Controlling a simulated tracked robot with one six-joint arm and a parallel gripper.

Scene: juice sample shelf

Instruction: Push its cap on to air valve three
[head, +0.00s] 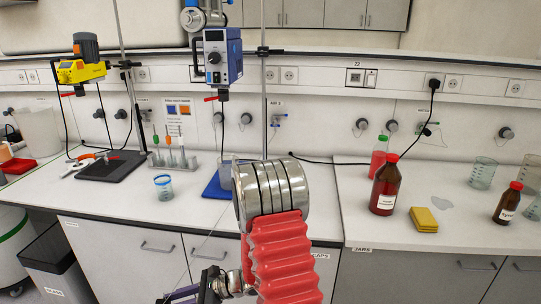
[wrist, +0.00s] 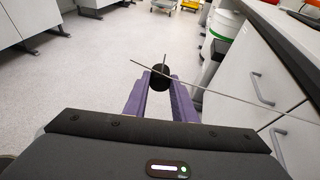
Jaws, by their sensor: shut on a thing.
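My gripper (wrist: 160,82) has its purple fingers shut on a small black round cap (wrist: 159,90), with a thin grey line crossing over it in the wrist view. In the head view my gripper (head: 182,295) shows only in part at the bottom edge, low in front of the cabinets, and the cap cannot be made out there. Air valve three (head: 277,120) is a small pale fitting on the back wall, under a label reading AIR 3. No dark cap shows on it. My gripper is far below and in front of it.
My red-sleeved arm hides part of the counter's front edge. A blue stirrer (head: 222,58) on a stand is left of the valve. A brown bottle (head: 385,186) and yellow sponges (head: 424,220) stand right. In the wrist view, cabinets (wrist: 228,75) line the right and pale floor lies ahead.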

